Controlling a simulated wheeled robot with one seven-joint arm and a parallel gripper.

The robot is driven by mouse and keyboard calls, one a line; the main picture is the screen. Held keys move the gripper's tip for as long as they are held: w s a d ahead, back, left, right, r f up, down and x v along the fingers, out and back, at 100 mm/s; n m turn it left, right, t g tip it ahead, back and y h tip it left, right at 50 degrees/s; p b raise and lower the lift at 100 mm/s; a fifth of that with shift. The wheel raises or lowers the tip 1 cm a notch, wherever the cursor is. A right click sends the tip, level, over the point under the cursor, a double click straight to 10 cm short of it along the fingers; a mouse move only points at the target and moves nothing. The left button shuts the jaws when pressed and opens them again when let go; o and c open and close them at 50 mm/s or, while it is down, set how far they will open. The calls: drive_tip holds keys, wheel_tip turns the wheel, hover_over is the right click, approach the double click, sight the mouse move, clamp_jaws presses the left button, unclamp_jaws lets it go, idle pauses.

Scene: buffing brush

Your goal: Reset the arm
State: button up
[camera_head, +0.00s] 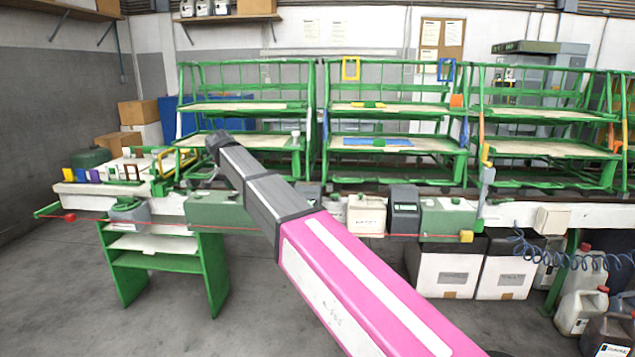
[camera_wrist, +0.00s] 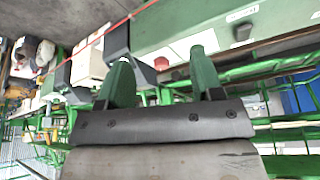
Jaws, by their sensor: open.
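My gripper (camera_wrist: 160,70) shows in the wrist view, with its two green fingers spread apart. No object is held between them. A small red knob (camera_wrist: 161,63) shows in the gap, beyond the fingers, next to a green machine housing (camera_wrist: 195,30). In the head view my arm stretches diagonally from the bottom right up to the left, with a pink link and then dark grey links. Its far end is over the left part of the workbench, in front of the green racks. I cannot make out the fingers in the head view.
Green shelf racks (camera_head: 395,107) line the back of the workbench. Green machine housings (camera_head: 450,220) are along the bench front. A green stand (camera_head: 160,262) is below left. White boxes (camera_head: 445,275) and jugs (camera_head: 581,311) stand at right. Grey floor (camera_head: 60,300) is free at left.

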drive_tip(key=s+d+f+n+g, duration=0.1)
drive_tip(key=s+d+f+n, duration=0.15)
drive_tip(key=d+f, duration=1)
drive_tip(key=s+d+f+n+g, duration=0.1)
drive_tip(key=s+d+f, duration=0.2)
drive_tip(key=d+f, duration=0.95)
drive_tip(key=s+d+f+n+g+y, duration=0.1)
drive_tip(key=s+d+f, duration=0.4)
drive_tip(key=d, duration=0.5)
drive_tip(key=s+d+f+n+g+y, duration=0.1)
drive_tip(key=s+d+f, duration=0.5)
drive_tip(key=s+d, duration=0.4)
drive_tip(key=shift+s+d, duration=0.3)
drive_tip(key=shift+d, duration=0.35)
